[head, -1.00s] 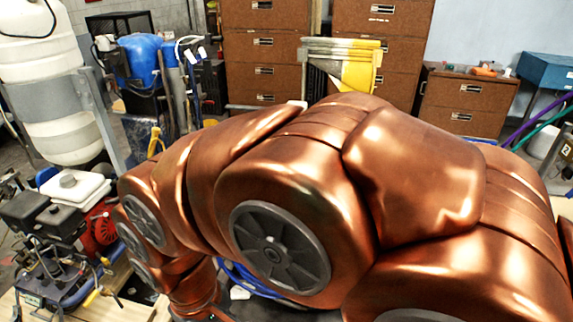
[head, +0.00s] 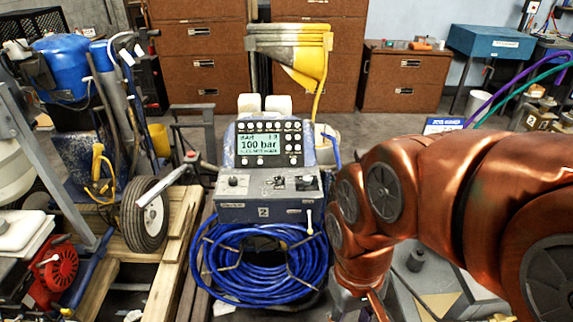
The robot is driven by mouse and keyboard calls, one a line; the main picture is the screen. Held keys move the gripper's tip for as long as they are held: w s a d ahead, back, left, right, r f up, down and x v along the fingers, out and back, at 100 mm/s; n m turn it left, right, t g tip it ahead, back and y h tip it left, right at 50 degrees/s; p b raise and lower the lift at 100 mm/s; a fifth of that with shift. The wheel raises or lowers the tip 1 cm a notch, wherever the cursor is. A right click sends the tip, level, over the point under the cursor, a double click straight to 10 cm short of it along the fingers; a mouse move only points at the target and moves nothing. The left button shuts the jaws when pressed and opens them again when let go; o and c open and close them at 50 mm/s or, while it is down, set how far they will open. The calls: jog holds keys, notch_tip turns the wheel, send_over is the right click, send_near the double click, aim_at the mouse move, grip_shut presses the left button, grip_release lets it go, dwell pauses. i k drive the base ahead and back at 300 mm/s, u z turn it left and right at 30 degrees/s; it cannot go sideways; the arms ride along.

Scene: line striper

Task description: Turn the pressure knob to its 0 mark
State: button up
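The line striper's grey control box (head: 262,212), marked 2, stands in the middle of the head view. On its sloped top is a dark round knob (head: 233,181) at the left, with other small controls (head: 279,182) to the right. Labels and marks are too small to read, so I cannot tell for sure which one is the pressure knob or where it points. The display (head: 259,144) above reads 100 bar. My copper arm comes in from the right and bends down beside the box. My gripper is not clearly visible; the arm's end runs down to the bottom edge.
A coiled blue hose (head: 230,275) hangs on the front of the box. A wheel (head: 146,214) and a wooden pallet (head: 185,225) lie to the left. Brown drawer cabinets (head: 200,60) line the back.

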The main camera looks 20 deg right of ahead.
aim_at(232, 181)
jog(key=z, duration=0.15)
jog(key=i, duration=1.25)
jog(key=u, duration=1.65)
